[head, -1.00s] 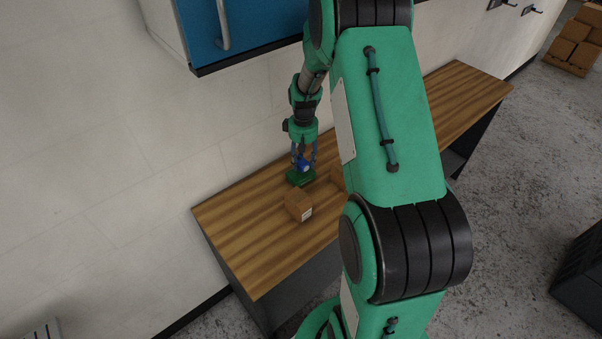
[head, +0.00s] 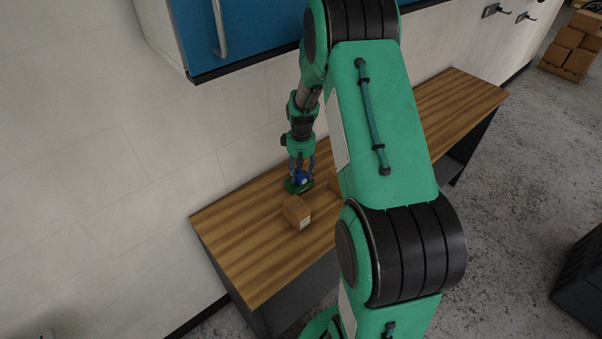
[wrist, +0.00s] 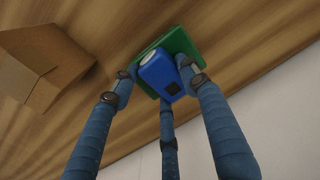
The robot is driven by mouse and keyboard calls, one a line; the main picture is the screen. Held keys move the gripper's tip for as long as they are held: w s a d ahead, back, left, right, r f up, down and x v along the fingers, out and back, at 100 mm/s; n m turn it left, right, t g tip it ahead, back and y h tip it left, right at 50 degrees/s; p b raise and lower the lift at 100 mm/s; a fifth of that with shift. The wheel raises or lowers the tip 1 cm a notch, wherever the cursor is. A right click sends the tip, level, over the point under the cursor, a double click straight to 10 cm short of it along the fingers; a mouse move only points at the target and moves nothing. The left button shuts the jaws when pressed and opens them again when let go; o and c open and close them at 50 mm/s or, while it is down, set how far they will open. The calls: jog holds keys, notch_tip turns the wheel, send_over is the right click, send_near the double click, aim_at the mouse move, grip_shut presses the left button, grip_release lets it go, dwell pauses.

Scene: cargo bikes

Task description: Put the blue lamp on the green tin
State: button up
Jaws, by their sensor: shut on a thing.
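The blue lamp (head: 301,178) is between the fingers of my gripper (head: 302,172), which is shut on it. In the wrist view the lamp (wrist: 160,76) is a small blue block with a pale round lens, and the fingers of my gripper (wrist: 160,85) surround it. The green tin (head: 291,187) stands on the wooden bench right under the lamp. In the wrist view the tin (wrist: 180,42) shows behind the lamp. The lamp appears at the tin's top; I cannot tell whether they touch.
A cardboard box (head: 296,211) stands on the wooden bench (head: 240,240) just in front of the tin, and it also shows in the wrist view (wrist: 40,60). Another box (head: 335,184) is partly hidden behind my arm. A blue cabinet (head: 265,30) hangs above. The bench's left end is clear.

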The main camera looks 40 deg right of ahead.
aim_at(301, 172)
jog(key=o, duration=1.2)
jog(key=shift+f, duration=0.1)
jog(key=shift+r, duration=2.15)
jog(key=shift+r, duration=0.1)
